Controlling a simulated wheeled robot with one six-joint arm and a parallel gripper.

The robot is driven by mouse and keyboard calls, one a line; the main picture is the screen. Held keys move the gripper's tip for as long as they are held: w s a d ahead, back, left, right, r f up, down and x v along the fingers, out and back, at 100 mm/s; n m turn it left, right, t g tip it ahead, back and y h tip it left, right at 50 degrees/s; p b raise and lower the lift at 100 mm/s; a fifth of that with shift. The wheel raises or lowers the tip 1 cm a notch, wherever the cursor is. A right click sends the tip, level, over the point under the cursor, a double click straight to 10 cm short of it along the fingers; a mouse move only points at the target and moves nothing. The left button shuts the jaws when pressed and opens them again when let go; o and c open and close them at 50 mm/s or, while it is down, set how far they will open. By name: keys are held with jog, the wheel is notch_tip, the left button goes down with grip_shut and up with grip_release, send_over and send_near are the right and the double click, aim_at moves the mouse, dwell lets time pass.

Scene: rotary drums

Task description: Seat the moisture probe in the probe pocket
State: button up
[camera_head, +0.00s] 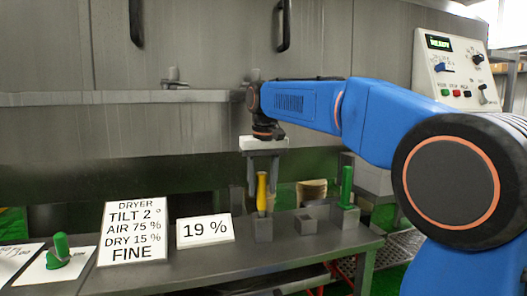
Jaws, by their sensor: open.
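A yellow-handled tool (262,193), which looks like the moisture probe, stands upright in a grey block (263,230) on the bench. My gripper (263,192) points straight down above that block. Its two fingers are open, one on each side of the yellow handle; I cannot tell whether either touches it. A lower grey block (305,223) with an empty square opening stands just to the right; it may be the probe pocket. Another grey block (346,216) farther right holds an upright green handle (347,185). The lower end of the yellow tool is hidden in its block.
A dryer card (132,233) and a "19 %" card (206,229) stand on the bench (215,262). A green knob-like piece (59,246) sits on a white plate at far left. A control panel (455,70) is upper right.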

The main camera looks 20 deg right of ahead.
notch_tip(320, 180, up, 14)
jog(key=s, duration=0.1)
jog(key=shift+s+r, duration=0.15)
jog(key=shift+s, duration=0.2)
